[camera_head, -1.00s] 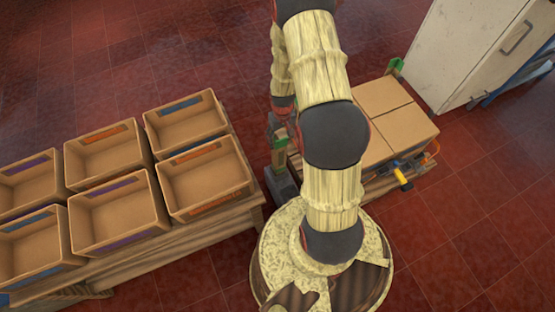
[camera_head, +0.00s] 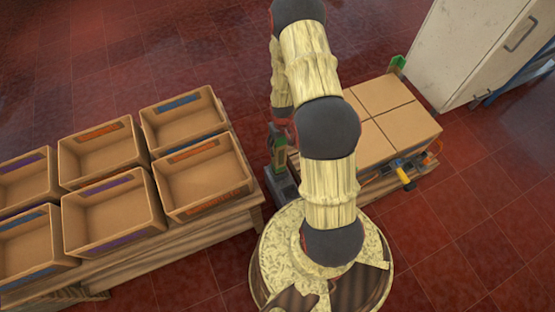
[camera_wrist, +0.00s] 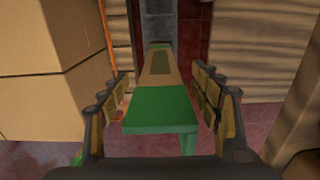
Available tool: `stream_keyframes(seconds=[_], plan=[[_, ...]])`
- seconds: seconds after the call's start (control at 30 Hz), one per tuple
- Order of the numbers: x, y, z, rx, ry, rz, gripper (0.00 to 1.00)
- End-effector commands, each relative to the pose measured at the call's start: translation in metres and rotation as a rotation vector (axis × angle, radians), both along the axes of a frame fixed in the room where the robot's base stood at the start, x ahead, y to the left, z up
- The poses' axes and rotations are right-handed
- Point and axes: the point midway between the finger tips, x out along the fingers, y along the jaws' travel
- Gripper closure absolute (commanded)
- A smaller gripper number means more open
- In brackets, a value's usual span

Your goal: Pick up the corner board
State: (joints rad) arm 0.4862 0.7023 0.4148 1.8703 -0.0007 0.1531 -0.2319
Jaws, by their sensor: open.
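In the wrist view, the corner board (camera_wrist: 160,108) has a green near end and a brown length running away from me, with a green leg folded down at its right. My gripper (camera_wrist: 160,100) is open, with one finger on each side of the board and visible gaps. In the head view, a green-marked upright piece (camera_head: 278,150) stands beside the carton stack, just below my forearm.
Stacked cartons (camera_head: 385,115) stand close on the left in the wrist view (camera_wrist: 50,70). A table (camera_head: 190,235) bears several open bins (camera_head: 110,210). Another green-topped post (camera_head: 397,65) stands at the stack's far corner. A white cabinet (camera_head: 465,45) is at the upper right.

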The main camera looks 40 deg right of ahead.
Motion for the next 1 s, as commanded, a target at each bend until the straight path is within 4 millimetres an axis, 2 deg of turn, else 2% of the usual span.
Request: stream_keyframes(seconds=[0.87,1.0], plan=[[-0.0005,0.0002,0.0004,0.0,0.001,0.0,0.83],[-0.0003,0.0002,0.0005,0.0,0.001,0.0,0.83]])
